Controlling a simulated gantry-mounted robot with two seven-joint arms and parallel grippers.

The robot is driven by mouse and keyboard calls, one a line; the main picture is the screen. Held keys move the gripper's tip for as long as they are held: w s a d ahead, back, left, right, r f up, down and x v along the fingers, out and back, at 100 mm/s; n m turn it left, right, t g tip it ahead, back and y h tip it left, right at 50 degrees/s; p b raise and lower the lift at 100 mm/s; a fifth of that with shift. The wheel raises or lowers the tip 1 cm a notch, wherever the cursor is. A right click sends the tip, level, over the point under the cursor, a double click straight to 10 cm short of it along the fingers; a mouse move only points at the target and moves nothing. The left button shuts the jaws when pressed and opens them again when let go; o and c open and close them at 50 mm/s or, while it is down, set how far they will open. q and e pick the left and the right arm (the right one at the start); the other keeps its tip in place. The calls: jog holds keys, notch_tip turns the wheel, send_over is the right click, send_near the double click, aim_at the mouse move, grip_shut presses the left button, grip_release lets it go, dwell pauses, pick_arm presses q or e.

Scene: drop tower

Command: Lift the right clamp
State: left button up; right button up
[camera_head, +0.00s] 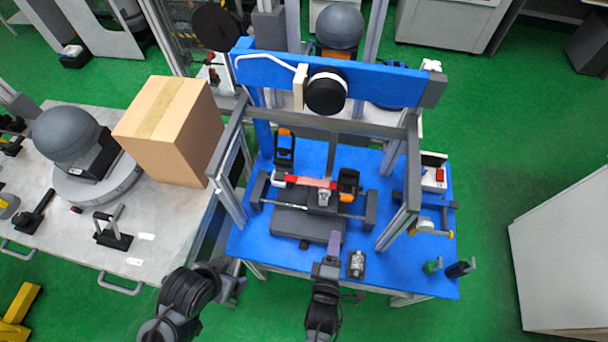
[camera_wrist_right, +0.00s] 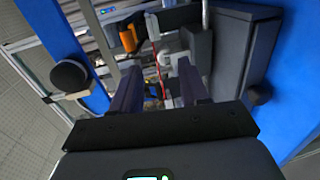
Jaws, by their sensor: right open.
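The right clamp (camera_head: 348,185) is black with an orange part and stands upright at the right end of the fixture in the head view. A similar left clamp (camera_head: 284,148) stands further back on the left. A red and white bar (camera_head: 305,182) lies between them. My right gripper (camera_head: 333,243) is in front of the fixture, short of the right clamp and apart from it. In the wrist view its two fingers (camera_wrist_right: 158,72) are spread, with fixture parts partly hidden beyond them. My left gripper (camera_head: 228,278) is low beside the table's left leg; its fingers are unclear.
The blue table (camera_head: 275,248) carries a metal frame (camera_head: 412,165) with uprights on both sides and a blue beam (camera_head: 395,85) overhead. A small dark device (camera_head: 356,264) sits right of my right gripper. A cardboard box (camera_head: 170,130) stands on the left bench.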

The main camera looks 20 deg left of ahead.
aim_at(347, 198)
notch_tip(347, 198, up, 4)
jog(key=w+d, duration=0.2)
jog(key=w, duration=0.1)
pick_arm(q)
jog(key=shift+d+f+b, duration=0.3)
jog(key=shift+d+b, duration=0.15)
jog(key=shift+d, duration=0.3)
jog(key=shift+d+f+b, duration=0.25)
jog(key=shift+d+b, duration=0.15)
jog(key=shift+d, duration=0.3)
pick_arm(e)
jog(key=shift+t, duration=0.4)
jog(key=shift+w+a+f, duration=0.1)
jog(key=shift+w+a, duration=0.05)
jog(key=shift+w, duration=1.5)
jog(key=shift+w+a+f, duration=0.1)
jog(key=shift+w+a, duration=0.1)
jog(key=shift+w, duration=1.5)
jog(key=shift+w+a+f, duration=0.1)
jog(key=shift+w+a, duration=0.05)
jog(key=shift+w, duration=1.5)
pick_arm(q)
jog(key=shift+d, duration=0.1)
pick_arm(e)
grip_shut()
